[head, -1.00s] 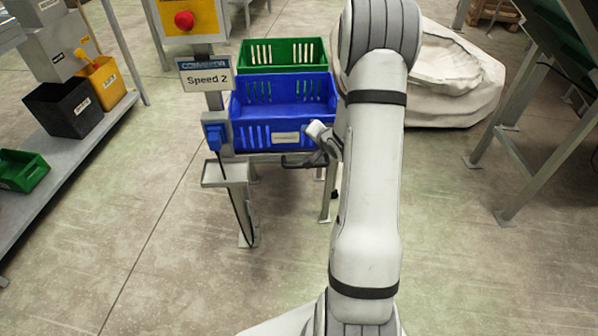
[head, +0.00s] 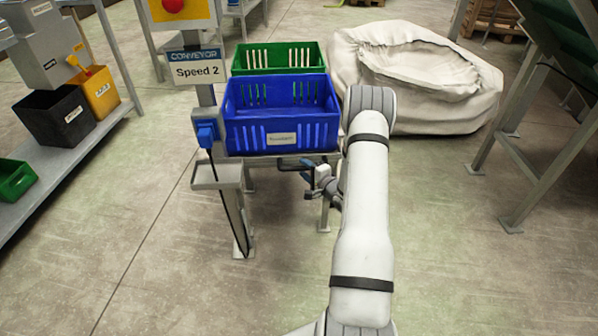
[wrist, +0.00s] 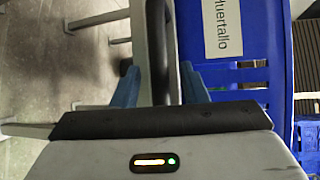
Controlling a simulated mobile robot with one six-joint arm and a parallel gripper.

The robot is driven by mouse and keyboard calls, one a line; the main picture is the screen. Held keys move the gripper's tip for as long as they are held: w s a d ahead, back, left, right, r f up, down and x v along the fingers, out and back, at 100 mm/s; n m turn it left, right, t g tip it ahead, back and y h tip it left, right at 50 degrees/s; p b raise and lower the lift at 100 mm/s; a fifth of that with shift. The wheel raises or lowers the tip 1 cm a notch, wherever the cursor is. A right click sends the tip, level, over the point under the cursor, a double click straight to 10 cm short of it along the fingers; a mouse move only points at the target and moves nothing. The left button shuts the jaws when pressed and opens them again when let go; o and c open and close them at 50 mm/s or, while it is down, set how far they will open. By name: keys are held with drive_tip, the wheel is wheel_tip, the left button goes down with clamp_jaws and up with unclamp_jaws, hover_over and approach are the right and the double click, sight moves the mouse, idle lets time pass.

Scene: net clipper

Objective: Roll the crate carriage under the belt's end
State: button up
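The crate carriage is a grey metal frame (head: 262,158) on legs. A blue crate (head: 281,130) with a white label sits on it. A dark handle bar (head: 296,167) sticks out at the front, below the crate. My gripper (head: 308,174) is at this handle. In the wrist view the dark bar (wrist: 158,45) runs between the two blue fingers of my gripper (wrist: 161,86). The fingers stand apart with narrow gaps showing beside the bar. The blue crate (wrist: 246,75) is just right of them. I cannot identify the belt's end.
A green crate (head: 277,58) stands behind the blue one. A "Conveyor Speed 2" post (head: 196,70) is close on the left. A large white sack (head: 425,85) lies behind right. A dark green structure on metal legs (head: 535,150) is at right. Front floor is clear.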

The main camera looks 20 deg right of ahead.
drive_tip(key=shift+x, duration=0.85)
drive_tip(key=shift+c, duration=0.6)
clamp_jaws()
